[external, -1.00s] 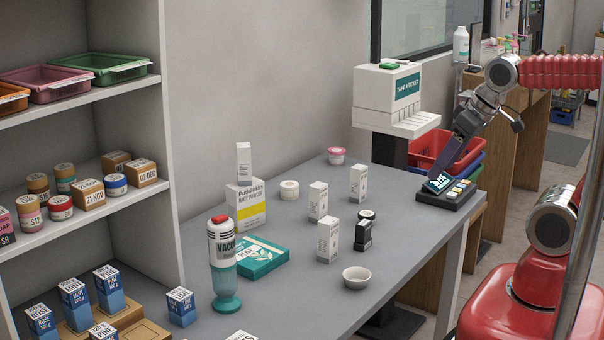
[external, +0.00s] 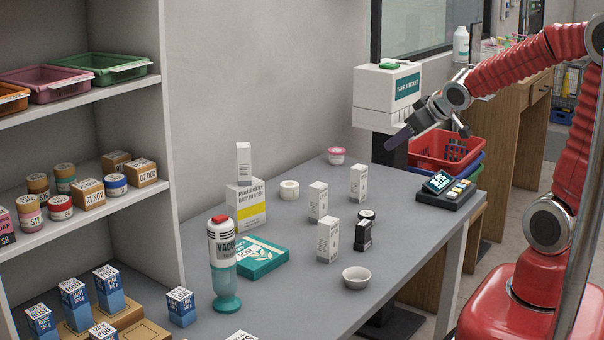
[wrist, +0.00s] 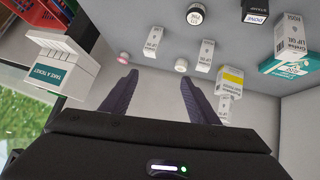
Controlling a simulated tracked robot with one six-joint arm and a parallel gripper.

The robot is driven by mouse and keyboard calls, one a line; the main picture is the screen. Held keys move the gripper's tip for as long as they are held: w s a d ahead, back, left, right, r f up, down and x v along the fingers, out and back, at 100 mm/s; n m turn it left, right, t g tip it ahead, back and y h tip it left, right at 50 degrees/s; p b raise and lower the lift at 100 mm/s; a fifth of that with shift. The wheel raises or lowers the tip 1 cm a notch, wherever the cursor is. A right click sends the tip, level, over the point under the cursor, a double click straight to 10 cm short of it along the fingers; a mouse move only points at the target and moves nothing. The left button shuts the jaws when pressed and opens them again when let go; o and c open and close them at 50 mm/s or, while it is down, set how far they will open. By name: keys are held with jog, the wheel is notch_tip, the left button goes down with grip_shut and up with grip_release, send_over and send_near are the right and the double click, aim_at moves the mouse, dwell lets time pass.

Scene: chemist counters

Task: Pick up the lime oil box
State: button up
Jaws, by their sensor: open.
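Several slim white boxes with small labels stand upright on the grey counter: a back one (external: 358,183), a middle one (external: 318,201) and a front one (external: 328,240). Another white box (external: 244,163) stands on the yellow-banded powder box (external: 246,207). I cannot read which of these is the lime oil box. A blue box (external: 181,307) at the lower left has a label that may read lime. My gripper (external: 398,139) is open and empty, above the counter's far end near the ticket machine.
The ticket machine (external: 388,98) stands close behind my gripper. A card terminal (external: 448,188) sits at the counter's right edge.

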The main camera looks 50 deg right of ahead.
jog(key=w+d+f+t, duration=0.2)
jog(key=w+d+f, duration=0.3)
jog(key=w+d, duration=0.2)
jog(key=n+t+y, duration=0.1)
jog(key=t+y, duration=0.1)
jog(key=y, duration=0.1)
send_near(362, 167)
jog(key=shift+w+d+f, duration=0.25)
jog(key=shift+w+d, duration=0.15)
jog(key=shift+w, duration=0.05)
jog(key=shift+w, duration=0.15)
jog(key=shift+x, duration=4.2)
jog(key=shift+a+r, duration=0.1)
jog(key=shift+w+a+f, duration=0.15)
jog(key=shift+w+f, duration=0.15)
jog(key=shift+w, duration=0.2)
jog(key=shift+a+x, duration=0.2)
jog(key=shift+x, duration=1.85)
